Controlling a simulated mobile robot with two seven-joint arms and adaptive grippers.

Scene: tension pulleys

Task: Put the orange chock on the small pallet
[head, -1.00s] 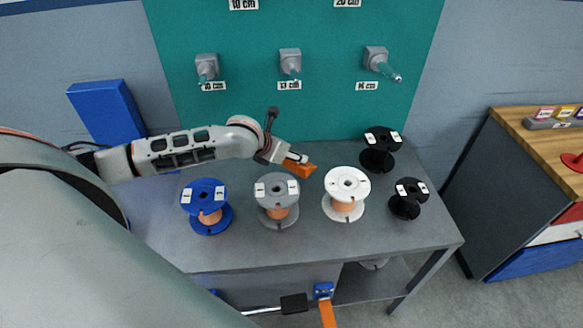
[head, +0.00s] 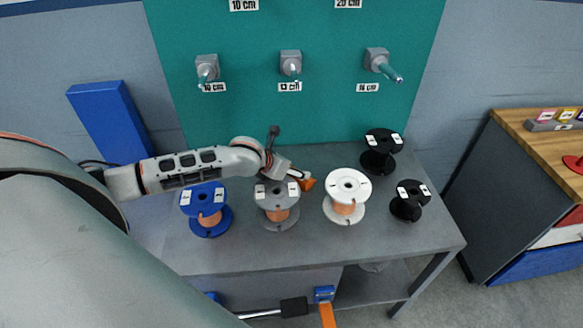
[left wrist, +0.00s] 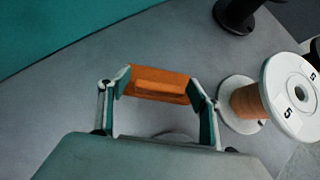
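The orange chock (head: 308,184) is at the end of my left gripper (head: 300,179), above the grey table behind the grey and white spools. In the left wrist view, the chock (left wrist: 158,84) lies crosswise between the two fingers of my left gripper (left wrist: 158,88). The fingers are at its two ends and appear to clasp it. In the head view the gripper partly hides the chock. I cannot make out a small pallet in either view. My right gripper is not in view.
On the table (head: 330,248) stand a blue spool (head: 207,221), a grey spool (head: 278,190), a white spool (head: 347,184) and two black spools (head: 380,140). Pegs jut from the teal board (head: 330,110) behind. A wood-topped cabinet (head: 520,120) stands right. Floor shows at lower right.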

